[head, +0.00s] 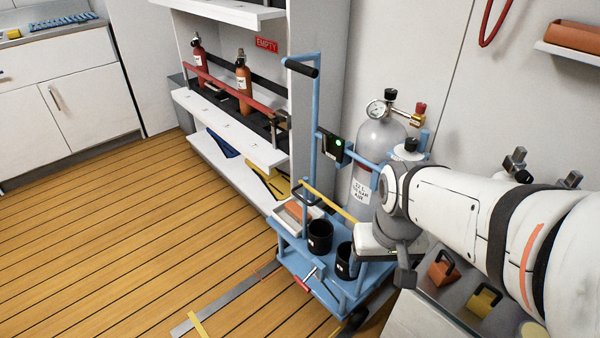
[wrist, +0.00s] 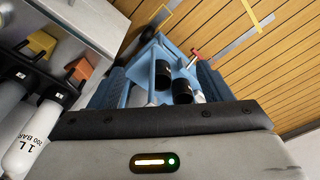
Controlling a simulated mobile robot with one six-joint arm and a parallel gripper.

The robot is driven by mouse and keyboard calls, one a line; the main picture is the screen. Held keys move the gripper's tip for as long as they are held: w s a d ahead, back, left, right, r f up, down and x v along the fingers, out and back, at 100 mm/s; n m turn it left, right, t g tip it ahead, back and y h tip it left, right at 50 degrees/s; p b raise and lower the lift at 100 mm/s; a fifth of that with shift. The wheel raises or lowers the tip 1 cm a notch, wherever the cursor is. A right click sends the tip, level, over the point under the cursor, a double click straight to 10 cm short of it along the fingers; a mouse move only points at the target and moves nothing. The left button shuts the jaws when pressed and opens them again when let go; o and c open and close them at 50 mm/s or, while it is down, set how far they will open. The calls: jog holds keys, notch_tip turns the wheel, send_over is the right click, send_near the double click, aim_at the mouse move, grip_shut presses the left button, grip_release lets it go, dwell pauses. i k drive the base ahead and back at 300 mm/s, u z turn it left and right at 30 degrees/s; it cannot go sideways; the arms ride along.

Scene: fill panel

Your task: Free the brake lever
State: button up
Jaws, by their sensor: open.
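The brake lever (head: 304,282), a short metal bar with a red grip, sticks out from the low front edge of the blue cart (head: 325,285). It also shows in the wrist view as a small red-tipped lever (wrist: 195,53) at the cart's far edge. I cannot tell what, if anything, holds it. My gripper (wrist: 162,70) is open and empty, with its two blue-grey pads at either side of the wrist view. It hangs above the cart's right side in the head view, apart from the lever. Part of the cart is hidden behind my gripper and arm.
Two black cups (head: 320,236) and a tray with an orange-brown block (head: 294,211) are on the cart. A grey cylinder (head: 376,150) with a gauge stands at its back. A shelf rack (head: 225,160) stands behind left. The wooden floor (head: 130,230) at left is clear.

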aim_at(301, 282)
jog(key=z, duration=0.05)
jog(key=k, duration=0.5)
jog(key=u, duration=0.75)
jog(key=i, duration=0.8)
